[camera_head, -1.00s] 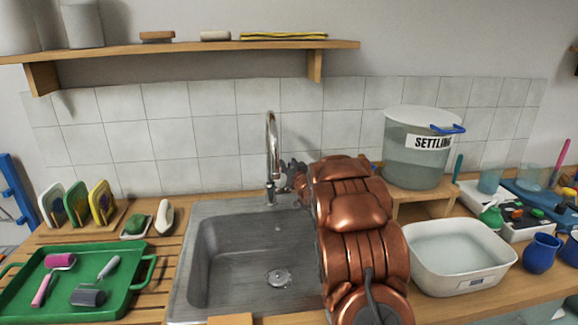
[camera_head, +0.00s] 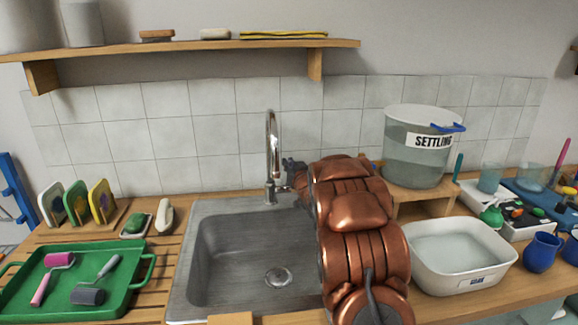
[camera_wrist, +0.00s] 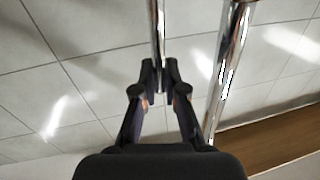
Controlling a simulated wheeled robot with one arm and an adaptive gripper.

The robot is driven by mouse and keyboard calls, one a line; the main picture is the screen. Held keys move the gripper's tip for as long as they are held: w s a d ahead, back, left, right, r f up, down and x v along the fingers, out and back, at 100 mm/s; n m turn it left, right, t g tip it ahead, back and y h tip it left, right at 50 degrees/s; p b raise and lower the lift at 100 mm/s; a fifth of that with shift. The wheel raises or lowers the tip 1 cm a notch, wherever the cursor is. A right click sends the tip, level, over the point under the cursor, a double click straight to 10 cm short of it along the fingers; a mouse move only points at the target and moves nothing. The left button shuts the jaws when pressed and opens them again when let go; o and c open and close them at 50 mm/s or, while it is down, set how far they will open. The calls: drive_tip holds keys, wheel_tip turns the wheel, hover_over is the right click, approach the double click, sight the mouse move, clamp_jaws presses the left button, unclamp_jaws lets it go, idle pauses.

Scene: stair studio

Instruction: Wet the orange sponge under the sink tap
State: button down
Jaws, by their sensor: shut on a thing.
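The chrome tap (camera_head: 272,150) stands at the back of the grey sink (camera_head: 215,255). No water stream shows below its spout. My gripper (camera_wrist: 160,72), seen from the wrist, is shut on a thin chrome rod (camera_wrist: 158,30), which looks like the tap's lever. The thicker chrome tap pipe (camera_wrist: 226,75) is to the right of the fingers. In the head view my arm covers the sink's right side and most of my gripper. I cannot make out an orange sponge in either view; the area behind my arm is hidden.
A green tray (camera_head: 120,290) with rollers and a soap dish (camera_head: 133,228) lie left of the sink. A white basin (camera_head: 460,285) and a bucket marked SETTLING (camera_head: 415,165) stand right. A wooden shelf (camera_head: 190,47) hangs above. The visible sink floor is clear.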

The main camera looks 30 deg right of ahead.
drive_tip(key=shift+s+a+f+t+b, duration=0.2)
drive_tip(key=shift+s+f+t+b, duration=0.15)
drive_tip(key=shift+b, duration=0.85)
drive_tip(key=shift+s+r+t, duration=0.15)
drive_tip(key=shift+r+t, duration=0.2)
drive_tip(key=c, duration=1.2)
unclamp_jaws()
drive_tip(key=shift+s, duration=0.15)
drive_tip(key=v, duration=1.1)
drive_tip(key=shift+s+a, duration=0.25)
drive_tip(key=shift+s, duration=0.05)
drive_tip(key=shift+a+h, duration=0.1)
drive_tip(key=shift+h, duration=0.2)
